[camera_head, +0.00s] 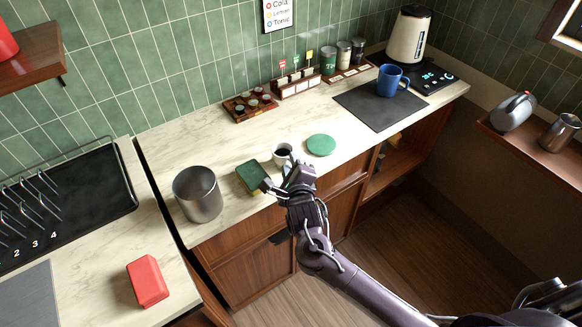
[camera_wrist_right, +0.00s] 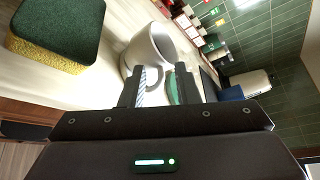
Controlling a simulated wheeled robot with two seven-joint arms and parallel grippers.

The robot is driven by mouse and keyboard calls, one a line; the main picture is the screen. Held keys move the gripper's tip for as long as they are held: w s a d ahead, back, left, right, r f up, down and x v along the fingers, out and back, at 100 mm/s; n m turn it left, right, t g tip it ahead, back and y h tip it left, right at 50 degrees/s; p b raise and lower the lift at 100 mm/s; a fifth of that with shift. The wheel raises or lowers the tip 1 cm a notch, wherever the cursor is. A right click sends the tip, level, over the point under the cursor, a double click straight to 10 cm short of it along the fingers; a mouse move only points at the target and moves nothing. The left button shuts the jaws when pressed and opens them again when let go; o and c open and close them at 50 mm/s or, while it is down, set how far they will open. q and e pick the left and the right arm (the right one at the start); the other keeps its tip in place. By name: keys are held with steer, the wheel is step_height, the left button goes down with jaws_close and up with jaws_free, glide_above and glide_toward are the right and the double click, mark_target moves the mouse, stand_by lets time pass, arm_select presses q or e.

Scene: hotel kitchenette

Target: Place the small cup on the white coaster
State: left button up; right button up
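The small white cup (camera_head: 283,153) stands upright on the counter, with dark contents or a dark inside. It shows larger in the right wrist view (camera_wrist_right: 152,46), just beyond the fingertips. My right gripper (camera_head: 286,178) is at the cup's near side. In the wrist view its fingers (camera_wrist_right: 158,84) are apart, with the cup's handle side between them; I cannot tell whether they touch it. A round green coaster (camera_head: 321,145) lies to the right of the cup. I cannot make out a white coaster. My left gripper is not in view.
A green-and-yellow sponge (camera_head: 250,177) lies close left of the gripper. A metal canister (camera_head: 198,194) stands further left. A dark mat (camera_head: 382,105) with a blue mug (camera_head: 390,80) is at the right. A small wooden tray (camera_head: 250,105) sits behind. Counter between tray and cup is clear.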

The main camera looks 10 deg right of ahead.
steer(key=shift+r, duration=0.3)
steer(key=b+v, duration=0.2)
steer(key=v, duration=1)
steer(key=shift+b, duration=0.3)
steer(key=shift+f, duration=0.1)
steer(key=s+d+f+n+g, duration=0.2)
steer(key=f+n, duration=0.3)
steer(key=f, duration=0.6)
steer(key=s+d+f+n+g, duration=0.1)
steer(key=s+f+n+g, duration=0.15)
steer(key=f+n, duration=0.6)
steer(key=s+d+f+n+g, duration=0.2)
steer(key=f, duration=1.2)
steer(key=s+d+f+n+g, duration=0.1)
steer(key=s+f+n, duration=0.3)
steer(key=s, duration=0.6)
steer(key=s+d+f+n+g+y, duration=0.1)
steer(key=s+f+n+g, duration=0.3)
steer(key=s+f, duration=0.5)
steer(key=s+d+f+n+g, duration=0.2)
steer(key=s+f, duration=0.4)
steer(key=s, duration=0.4)
steer(key=shift+s+d+f+n+g, duration=0.35)
steer(key=shift+d+n, duration=0.35)
steer(key=shift+n, duration=0.25)
